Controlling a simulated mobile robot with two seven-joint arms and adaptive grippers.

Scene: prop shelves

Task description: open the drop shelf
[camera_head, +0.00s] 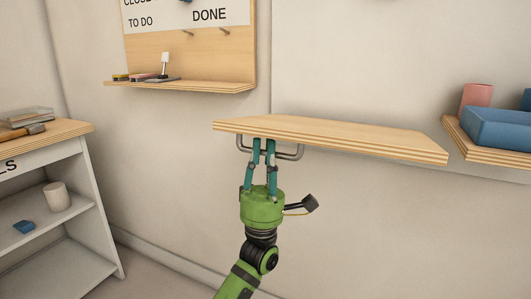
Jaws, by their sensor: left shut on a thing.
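The drop shelf (345,134) is a light wooden board on the wall in the middle of the head view. It stands out from the wall and looks about level. A grey bar handle (291,155) hangs under its front left part. My left gripper (263,147), green with teal fingers, reaches up from below and is shut on the handle, its fingertips just under the board. The part of the handle between the fingers is partly hidden. My right gripper is not in view.
A shelf with a blue bin (497,128) and a pink cup (476,97) is close at the right. A pegboard ledge (185,86) is at the upper left. A white cabinet (60,190) stands at the left.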

